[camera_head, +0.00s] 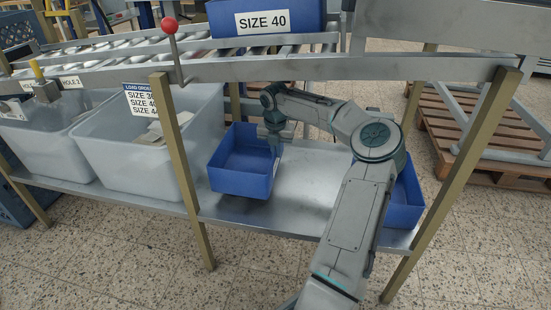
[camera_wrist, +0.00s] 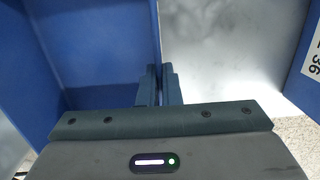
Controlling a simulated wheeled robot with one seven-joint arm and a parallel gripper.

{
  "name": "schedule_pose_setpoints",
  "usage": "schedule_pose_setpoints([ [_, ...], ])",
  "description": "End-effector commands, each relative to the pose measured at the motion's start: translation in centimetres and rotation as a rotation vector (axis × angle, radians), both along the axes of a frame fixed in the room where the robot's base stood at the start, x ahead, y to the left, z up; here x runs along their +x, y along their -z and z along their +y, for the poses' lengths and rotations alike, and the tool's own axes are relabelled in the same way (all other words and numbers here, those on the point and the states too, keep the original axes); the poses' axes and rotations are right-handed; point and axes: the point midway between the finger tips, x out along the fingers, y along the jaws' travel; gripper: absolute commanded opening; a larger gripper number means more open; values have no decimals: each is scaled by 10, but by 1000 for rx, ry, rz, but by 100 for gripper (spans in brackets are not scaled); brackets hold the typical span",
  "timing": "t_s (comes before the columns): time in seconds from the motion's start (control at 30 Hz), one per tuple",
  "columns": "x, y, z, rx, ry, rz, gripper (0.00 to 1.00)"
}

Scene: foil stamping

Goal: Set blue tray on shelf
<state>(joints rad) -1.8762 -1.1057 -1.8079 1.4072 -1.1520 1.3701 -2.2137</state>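An open, empty blue tray (camera_head: 240,182) is at the middle of the lower metal shelf (camera_head: 300,190), close to its front edge. It appears to rest on the shelf or sit just above it; I cannot tell which. My gripper (camera_head: 275,143) is at the tray's right wall, pointing down. In the wrist view, the fingers (camera_wrist: 159,85) are close together with the thin wall of the blue tray (camera_wrist: 100,50) between them. The tray's interior lies left of the fingers and bare shelf (camera_wrist: 215,50) lies right.
Another blue tray (camera_head: 405,200) stands at the shelf's right end, partly hidden by my arm. Grey bins (camera_head: 140,160) fill the left. A roller rack with a blue "SIZE 40" tray (camera_head: 262,18) is above. Posts (camera_head: 183,170) stand at the front. Bare shelf lies between the trays.

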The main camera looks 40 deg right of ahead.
Motion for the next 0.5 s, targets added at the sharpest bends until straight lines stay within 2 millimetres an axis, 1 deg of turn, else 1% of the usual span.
schedule_pose_setpoints([
  [0.03,0,11,0,1,0,-1,0],
  [0.13,0,23,0,1,0,-1,0],
  [0.2,0,25,0,1,1,-2,0],
  [0.4,0,23,0,0,1,-3,0],
  [0.5,0,25,0,1,1,-2,0],
])
